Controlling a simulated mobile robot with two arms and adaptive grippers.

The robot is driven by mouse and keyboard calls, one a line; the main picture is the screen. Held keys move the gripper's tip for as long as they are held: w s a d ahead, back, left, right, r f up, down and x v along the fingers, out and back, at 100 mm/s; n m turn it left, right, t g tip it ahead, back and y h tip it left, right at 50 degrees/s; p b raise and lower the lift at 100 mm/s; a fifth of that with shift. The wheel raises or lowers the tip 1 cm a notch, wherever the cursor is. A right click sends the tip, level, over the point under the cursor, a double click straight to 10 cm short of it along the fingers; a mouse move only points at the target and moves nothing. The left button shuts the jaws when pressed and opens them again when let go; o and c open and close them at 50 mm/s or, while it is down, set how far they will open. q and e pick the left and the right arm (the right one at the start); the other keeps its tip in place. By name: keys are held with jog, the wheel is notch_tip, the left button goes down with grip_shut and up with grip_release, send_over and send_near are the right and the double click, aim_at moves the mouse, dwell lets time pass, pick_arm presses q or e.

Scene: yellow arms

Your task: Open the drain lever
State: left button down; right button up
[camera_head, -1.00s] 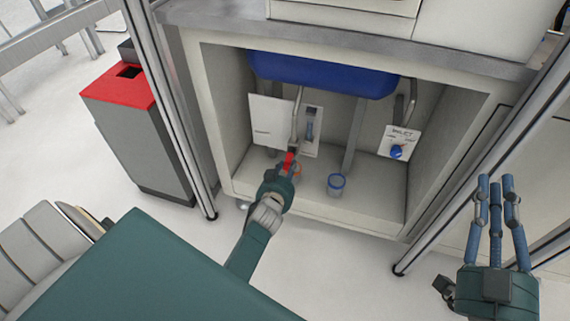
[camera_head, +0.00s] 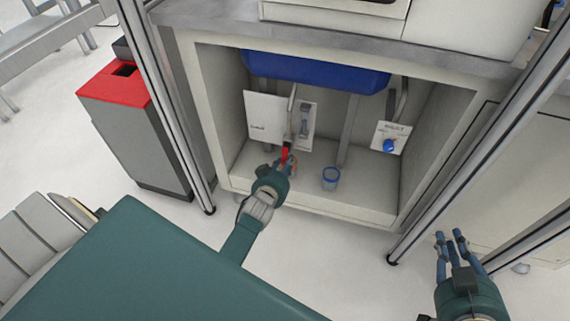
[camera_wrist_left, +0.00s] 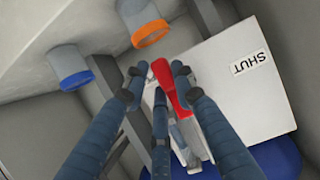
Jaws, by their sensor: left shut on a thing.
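The red drain lever (camera_head: 285,153) is on a grey pipe inside the open cabinet, left of its middle. My left gripper (camera_head: 281,163) reaches into the cabinet from below and is shut on the lever. In the left wrist view, the fingers surround the red lever (camera_wrist_left: 169,86), and a white panel (camera_wrist_left: 225,88) marked "SHUT" lies behind it. The same panel (camera_head: 265,115) stands to the left of the pipe in the head view. My right gripper (camera_head: 452,240) is outside the cabinet at lower right, empty, with its fingers apart.
A blue-rimmed cup (camera_head: 331,180) or pipe end is right of my left gripper; an orange-rimmed one (camera_wrist_left: 151,34) shows in the wrist view. A blue tank (camera_head: 313,71) hangs above. A blue knob (camera_head: 389,146) is at right. Metal posts flank the cabinet.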

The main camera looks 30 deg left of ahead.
pick_arm(q)
jog(key=shift+f, duration=0.1)
jog(key=c, duration=1.4)
grip_release()
jog(key=v, duration=1.2)
